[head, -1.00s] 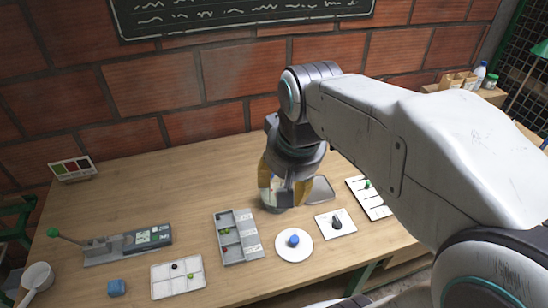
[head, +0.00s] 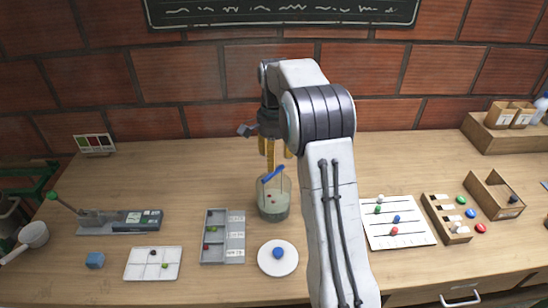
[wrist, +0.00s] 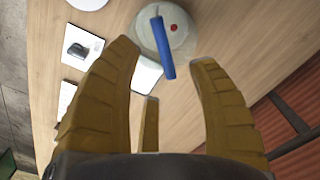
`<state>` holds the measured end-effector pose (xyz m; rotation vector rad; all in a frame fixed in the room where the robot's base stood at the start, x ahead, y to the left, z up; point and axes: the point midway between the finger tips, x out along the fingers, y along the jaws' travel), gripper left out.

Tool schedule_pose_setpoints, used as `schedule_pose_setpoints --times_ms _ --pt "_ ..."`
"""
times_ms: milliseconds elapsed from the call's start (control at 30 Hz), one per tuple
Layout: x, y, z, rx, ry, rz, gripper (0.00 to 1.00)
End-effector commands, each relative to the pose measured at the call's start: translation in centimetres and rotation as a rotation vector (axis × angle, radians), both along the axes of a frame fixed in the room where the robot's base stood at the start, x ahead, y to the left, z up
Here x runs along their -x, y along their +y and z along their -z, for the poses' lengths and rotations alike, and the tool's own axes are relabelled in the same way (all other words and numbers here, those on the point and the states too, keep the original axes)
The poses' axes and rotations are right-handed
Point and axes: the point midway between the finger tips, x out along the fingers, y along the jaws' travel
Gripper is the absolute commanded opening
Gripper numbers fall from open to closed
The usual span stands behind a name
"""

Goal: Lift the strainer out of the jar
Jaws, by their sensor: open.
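The clear jar (head: 274,208) stands on the wooden table with cloudy greenish liquid and small red bits inside. The strainer's blue handle (head: 273,174) slants up out of the jar's top; its lower part is hard to make out. My gripper (head: 276,158), with yellow fingers, is open and empty just above the handle. In the wrist view the blue handle (wrist: 164,50) shows between the open fingertips (wrist: 163,56), beyond them, with the round jar (wrist: 180,38) behind it. I cannot tell whether a finger touches the handle.
A grey compartment tray (head: 222,250) stands left of the jar. A white plate (head: 278,268) with a blue piece (head: 278,253) lies in front. My arm hides part of the table right of the jar.

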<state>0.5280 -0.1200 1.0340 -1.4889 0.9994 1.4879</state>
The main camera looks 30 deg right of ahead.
Motion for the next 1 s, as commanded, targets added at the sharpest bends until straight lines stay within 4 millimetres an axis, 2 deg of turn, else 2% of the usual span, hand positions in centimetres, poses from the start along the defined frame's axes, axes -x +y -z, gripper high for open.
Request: schedule_pose_setpoints --times_ms 600,1000 --pt "-0.1 -0.1 6.4 -0.001 0.004 0.005 0.54" --pt "-0.1 -0.1 7.3 -0.001 0.001 0.005 0.54"
